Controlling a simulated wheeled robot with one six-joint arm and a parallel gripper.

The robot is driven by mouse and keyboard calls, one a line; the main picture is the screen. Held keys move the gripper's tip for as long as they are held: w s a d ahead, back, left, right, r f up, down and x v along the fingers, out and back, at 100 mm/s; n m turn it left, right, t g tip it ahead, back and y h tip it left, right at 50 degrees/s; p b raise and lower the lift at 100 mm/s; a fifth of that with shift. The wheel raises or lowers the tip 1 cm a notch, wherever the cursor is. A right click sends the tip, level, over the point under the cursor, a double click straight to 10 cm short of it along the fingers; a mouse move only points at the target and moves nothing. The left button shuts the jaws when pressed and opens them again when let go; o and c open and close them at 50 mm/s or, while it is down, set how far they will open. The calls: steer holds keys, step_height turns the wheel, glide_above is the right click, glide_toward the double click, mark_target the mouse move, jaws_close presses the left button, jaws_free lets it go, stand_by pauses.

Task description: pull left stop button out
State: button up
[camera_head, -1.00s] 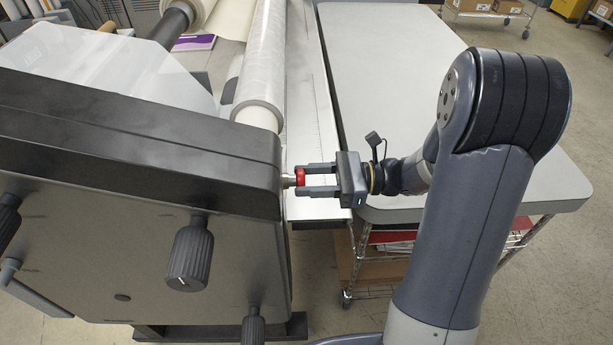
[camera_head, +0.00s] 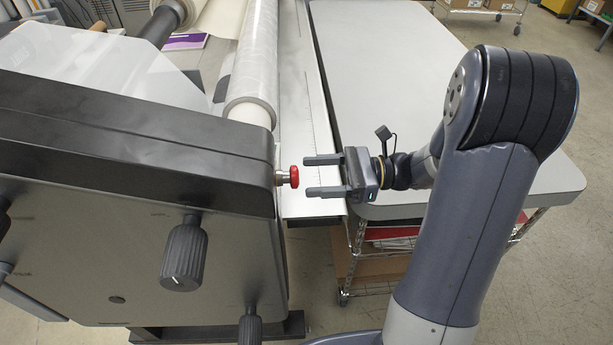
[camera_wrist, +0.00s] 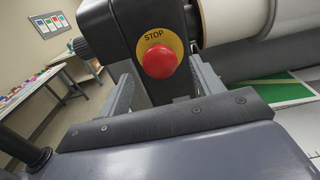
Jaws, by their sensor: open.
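The red stop button (camera_head: 288,176) sticks out from the right end of the laminator's black side housing (camera_head: 140,140) on a short metal collar. In the wrist view the red button (camera_wrist: 159,61) sits on a yellow disc marked STOP (camera_wrist: 150,40). My gripper (camera_head: 306,176) is open, its two fingers pointing left at the button. The fingertips are just right of the button with a small gap, and nothing is between them. In the wrist view the fingers (camera_wrist: 160,85) stand to the left and right of the button, below its middle.
Dark knobs (camera_head: 185,255) stick out of the housing's front face. A clear-wrapped roll (camera_head: 255,70) lies behind the button. A grey-topped table (camera_head: 400,100) on a wire cart stands behind and right of my gripper. A green sheet (camera_wrist: 278,88) lies at right in the wrist view.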

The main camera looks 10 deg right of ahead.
mark_target(291, 177)
steer(key=d+b, duration=0.1)
steer(key=d, duration=0.7)
steer(key=shift+s, duration=0.15)
steer(key=shift+a, duration=0.1)
steer(key=a, duration=0.6)
steer(key=a+p, duration=0.1)
steer(key=a, duration=0.4)
steer(key=shift+w+a+f, duration=0.1)
steer(key=shift+w+a, duration=0.1)
steer(key=shift+a, duration=0.2)
steer(key=shift+d, duration=0.55)
